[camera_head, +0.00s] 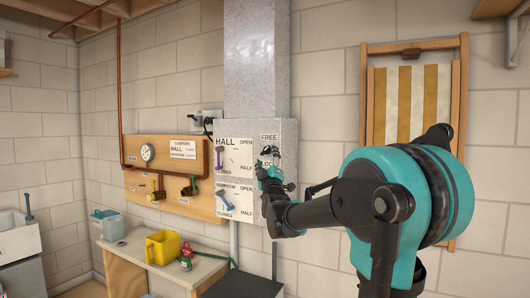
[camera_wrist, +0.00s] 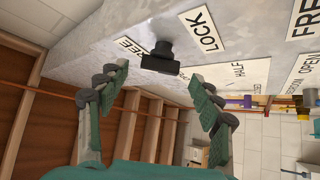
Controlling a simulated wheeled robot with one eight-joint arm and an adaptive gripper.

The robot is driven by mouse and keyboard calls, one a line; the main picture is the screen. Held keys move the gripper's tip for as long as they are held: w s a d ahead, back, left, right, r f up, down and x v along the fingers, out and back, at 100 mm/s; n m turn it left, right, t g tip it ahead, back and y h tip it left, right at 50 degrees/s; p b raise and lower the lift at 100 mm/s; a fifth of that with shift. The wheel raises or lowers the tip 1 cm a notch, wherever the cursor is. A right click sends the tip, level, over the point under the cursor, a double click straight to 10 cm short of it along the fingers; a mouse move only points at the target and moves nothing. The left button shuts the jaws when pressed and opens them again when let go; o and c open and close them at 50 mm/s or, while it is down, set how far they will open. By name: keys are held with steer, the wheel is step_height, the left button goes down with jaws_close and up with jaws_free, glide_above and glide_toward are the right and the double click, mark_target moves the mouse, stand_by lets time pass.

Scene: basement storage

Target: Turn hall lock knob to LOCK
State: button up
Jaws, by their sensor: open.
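A black lock knob (camera_wrist: 160,57) sticks out from a grey metal box face in the wrist view. I cannot tell which label the knob points to. My gripper (camera_wrist: 157,82) is open and empty, with one finger to each side of the knob and apart from it. In the head view my gripper (camera_head: 268,172) is at the box's right part, just below the FREE label (camera_head: 269,137). It partly covers the LOCK label there.
A wooden valve board (camera_head: 150,198) is at the left. A folded deck chair (camera_head: 463,95) hangs at the right.

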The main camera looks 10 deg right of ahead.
mark_target(265, 152)
steer(key=shift+x, duration=2.25)
steer(key=c, duration=1.2)
